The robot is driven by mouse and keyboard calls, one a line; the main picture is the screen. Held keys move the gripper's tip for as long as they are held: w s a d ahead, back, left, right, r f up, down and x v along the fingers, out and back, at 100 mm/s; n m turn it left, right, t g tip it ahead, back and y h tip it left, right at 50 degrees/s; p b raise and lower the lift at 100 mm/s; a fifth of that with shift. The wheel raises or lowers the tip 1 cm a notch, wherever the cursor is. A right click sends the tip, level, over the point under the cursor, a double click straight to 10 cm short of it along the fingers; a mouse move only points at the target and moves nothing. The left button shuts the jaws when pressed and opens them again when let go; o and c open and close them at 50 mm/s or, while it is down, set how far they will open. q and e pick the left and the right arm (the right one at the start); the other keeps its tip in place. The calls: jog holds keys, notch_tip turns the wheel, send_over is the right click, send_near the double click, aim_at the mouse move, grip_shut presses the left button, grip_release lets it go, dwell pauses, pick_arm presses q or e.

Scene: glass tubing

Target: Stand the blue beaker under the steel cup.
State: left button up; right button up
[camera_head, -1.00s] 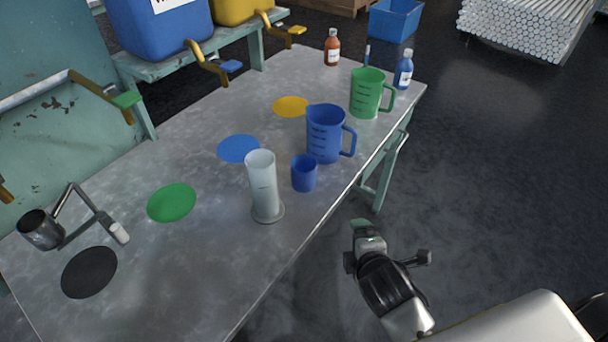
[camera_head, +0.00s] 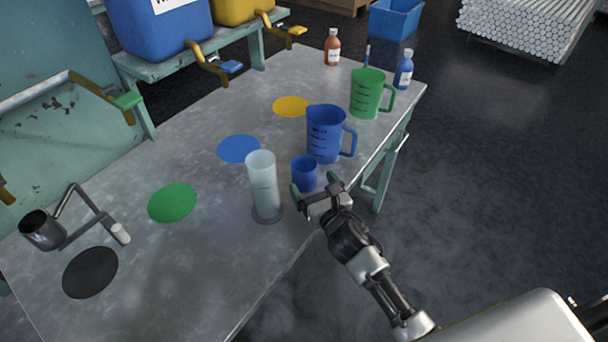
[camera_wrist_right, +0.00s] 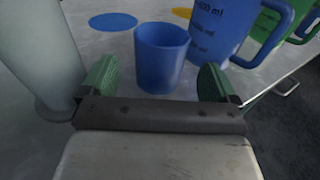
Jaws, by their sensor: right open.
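The blue beaker (camera_head: 304,171) is a small plain cup standing upright near the table's right edge. It also shows in the right wrist view (camera_wrist_right: 161,58), just beyond and between my fingertips. My right gripper (camera_head: 315,187) is open at the near side of the beaker, with no grip on it; the wrist view shows its green finger pads (camera_wrist_right: 158,80) apart. The steel cup (camera_head: 42,230) is on a bent arm at the left, tilted, beside a black disc (camera_head: 90,272) on the table. My left gripper is not in view.
A clear cylinder (camera_head: 262,185) stands close left of the beaker. A larger blue jug (camera_head: 324,135) stands close behind it, with a green jug (camera_head: 367,95) farther back. Green (camera_head: 172,203), blue (camera_head: 238,149) and yellow (camera_head: 291,106) discs lie flat on the table. The near table is clear.

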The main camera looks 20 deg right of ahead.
aim_at(310, 178)
jog(key=w, duration=0.5)
jog(key=shift+w+a+p, duration=0.2)
jog(key=shift+a+p, duration=0.1)
jog(key=shift+a, duration=0.05)
jog(key=c, duration=1.1)
jog(key=shift+r, duration=0.1)
